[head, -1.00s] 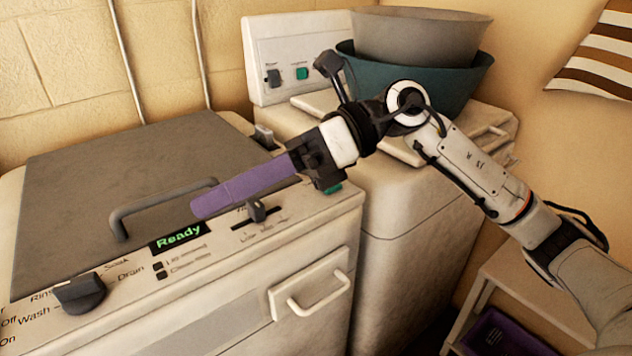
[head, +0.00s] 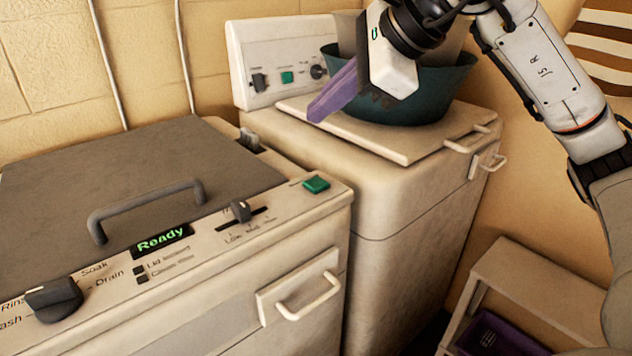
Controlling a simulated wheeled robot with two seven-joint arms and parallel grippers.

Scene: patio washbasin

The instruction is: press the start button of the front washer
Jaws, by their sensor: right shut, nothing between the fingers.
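The front washer (head: 210,300) is the cream machine at the left, with a grey lid and a lit green "Ready" display (head: 162,242). Its green button (head: 316,184) sits at the right end of the control strip and is in plain view. My right gripper (head: 332,97), with purple fingers, is shut and empty. In the picture it appears above the button and in front of the rear machine, apart from the button. My left gripper is not in view.
The rear machine (head: 400,200) has a back panel with its own green button (head: 287,77). A teal basin (head: 440,90) stands on its lid, partly behind my right gripper. The front washer's lid handle (head: 145,205) sticks up. A low shelf (head: 530,290) stands at lower right.

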